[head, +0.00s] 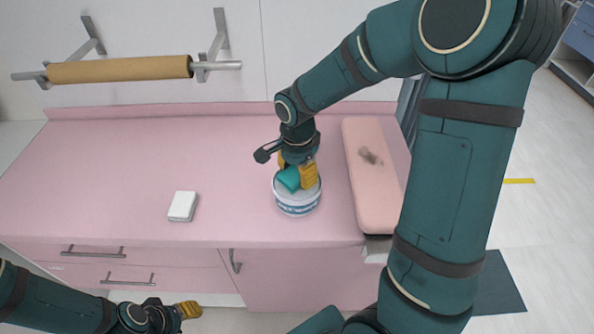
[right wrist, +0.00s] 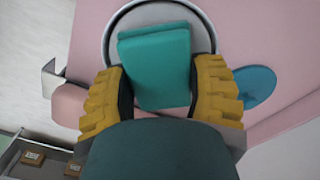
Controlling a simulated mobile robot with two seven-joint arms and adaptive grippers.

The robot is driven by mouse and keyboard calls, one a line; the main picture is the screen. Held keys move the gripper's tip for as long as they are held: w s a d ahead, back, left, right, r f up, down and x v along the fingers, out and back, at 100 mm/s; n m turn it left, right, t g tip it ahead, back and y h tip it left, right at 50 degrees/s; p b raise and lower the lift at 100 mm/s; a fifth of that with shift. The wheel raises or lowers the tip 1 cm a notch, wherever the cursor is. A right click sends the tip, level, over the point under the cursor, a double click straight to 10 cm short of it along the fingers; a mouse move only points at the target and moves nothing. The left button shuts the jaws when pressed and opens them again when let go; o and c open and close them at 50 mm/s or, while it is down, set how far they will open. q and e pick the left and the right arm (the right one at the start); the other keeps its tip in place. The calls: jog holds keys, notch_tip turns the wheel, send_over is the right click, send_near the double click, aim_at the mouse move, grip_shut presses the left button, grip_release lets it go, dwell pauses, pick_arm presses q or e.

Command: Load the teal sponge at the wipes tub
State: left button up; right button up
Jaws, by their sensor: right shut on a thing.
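The teal sponge (head: 289,179) is between the yellow fingers of my right gripper (head: 298,172), which is shut on it. The wipes tub (head: 297,205), a round white tub with a blue-grey band, stands on the pink counter directly below. In the right wrist view the sponge (right wrist: 155,65) lies over the tub's round opening (right wrist: 112,30), with the fingers (right wrist: 160,95) on both sides. I cannot tell whether the sponge touches the tub. My left gripper (head: 188,310) is low in front of the counter, and its finger opening cannot be made out.
A white block (head: 183,206) lies on the pink counter (head: 120,170) left of the tub. A pink padded cushion (head: 368,190) with a dark smudge lies right of the tub. A brown paper roll (head: 120,69) hangs on the wall. The counter's left part is clear.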

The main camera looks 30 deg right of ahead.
aim_at(297, 172)
jog(key=shift+f+b, duration=0.6)
dwell(2.0)
jog(key=shift+r+p, duration=2.55)
jog(key=shift+r, duration=1.05)
